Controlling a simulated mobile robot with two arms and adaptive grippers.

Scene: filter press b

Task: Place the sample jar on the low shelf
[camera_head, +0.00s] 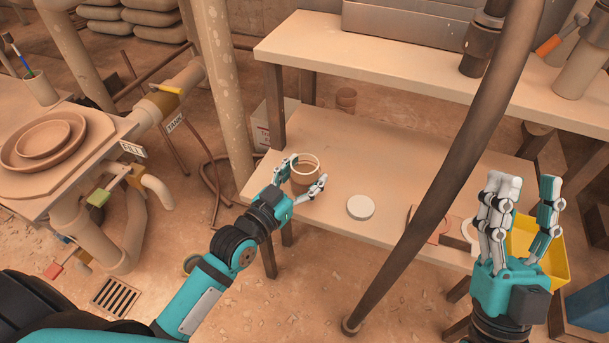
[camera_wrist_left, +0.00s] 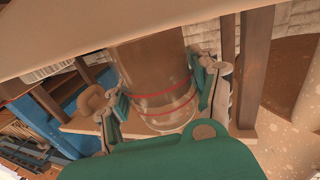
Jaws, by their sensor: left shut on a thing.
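The sample jar (camera_head: 304,174) is a clear vessel with brown contents and a pale ring at its top. My left gripper (camera_head: 308,177) is shut on it, with fingers on either side, at the left end of the low shelf (camera_head: 390,162). In the left wrist view the jar (camera_wrist_left: 155,75) shows two red lines between the fingers. I cannot tell whether its base touches the shelf. A round white lid (camera_head: 360,207) lies on the shelf right of the jar. My right gripper (camera_head: 526,186) is open and empty, over the shelf's right front.
A dark slanting pipe (camera_head: 445,185) crosses in front of the shelf, between my arms. A higher bench (camera_head: 400,65) stands behind. A yellow bin (camera_head: 553,258) is behind my right gripper. The shelf's middle is clear.

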